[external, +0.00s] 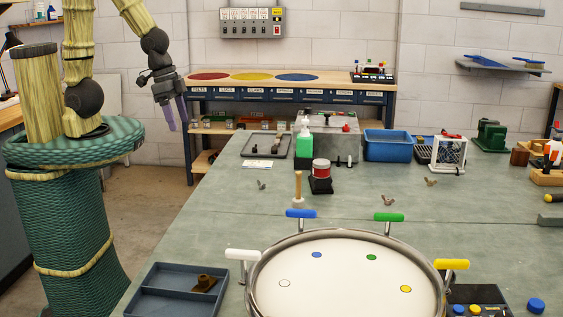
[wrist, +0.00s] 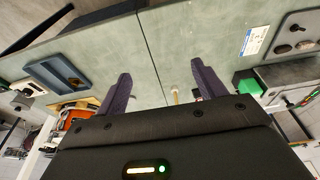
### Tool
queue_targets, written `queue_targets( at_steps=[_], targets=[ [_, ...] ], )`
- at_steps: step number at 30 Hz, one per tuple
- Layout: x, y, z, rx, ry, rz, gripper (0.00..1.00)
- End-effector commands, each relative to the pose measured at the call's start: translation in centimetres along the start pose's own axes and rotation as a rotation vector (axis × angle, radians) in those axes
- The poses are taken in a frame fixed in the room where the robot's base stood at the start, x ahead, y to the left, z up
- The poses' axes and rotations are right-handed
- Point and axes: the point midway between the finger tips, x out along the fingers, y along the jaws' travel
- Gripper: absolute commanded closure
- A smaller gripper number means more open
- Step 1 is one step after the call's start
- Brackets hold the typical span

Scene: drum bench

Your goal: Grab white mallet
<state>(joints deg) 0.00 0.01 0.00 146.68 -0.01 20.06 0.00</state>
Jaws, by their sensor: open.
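The white mallet (external: 243,255) shows in the external view as a white bar-shaped piece at the left side of the drum (external: 258,290), by its metal rim. Blue (external: 300,213), green (external: 389,217) and yellow (external: 451,264) pieces of the same kind stand around the rim. My gripper (external: 177,117) is raised at the upper left, beyond the bench's left edge, far from the white mallet. In the wrist view its two purple fingers are apart (wrist: 162,88) with nothing held between them. I cannot make out the white mallet in the wrist view.
A blue-grey tray (external: 142,303) lies left of the drum. A wooden-handled tool (external: 298,188) stands behind it. The bench's middle right is mostly clear.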

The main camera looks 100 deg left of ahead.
Motion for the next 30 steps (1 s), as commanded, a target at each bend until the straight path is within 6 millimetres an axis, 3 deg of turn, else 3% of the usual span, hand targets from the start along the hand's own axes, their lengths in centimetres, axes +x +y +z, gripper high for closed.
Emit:
queue_targets(
  at_steps=[8, 12, 22, 26, 30],
  targets=[
    [0.0, 0.0, 0.0, 0.0, 0.0, 0.0, 0.32],
    [0.0, 0.0, 0.0, 0.0, 0.0, 0.0, 0.6],
    [0.2, -0.2, -0.5, 0.003, 0.013, -0.005, 0.6],
    [1.3, -1.3, -3.6, 0.023, 0.092, -0.029, 0.6],
    [3.3, -3.3, -10.1, 0.076, 0.267, -0.062, 0.6]
  ],
)
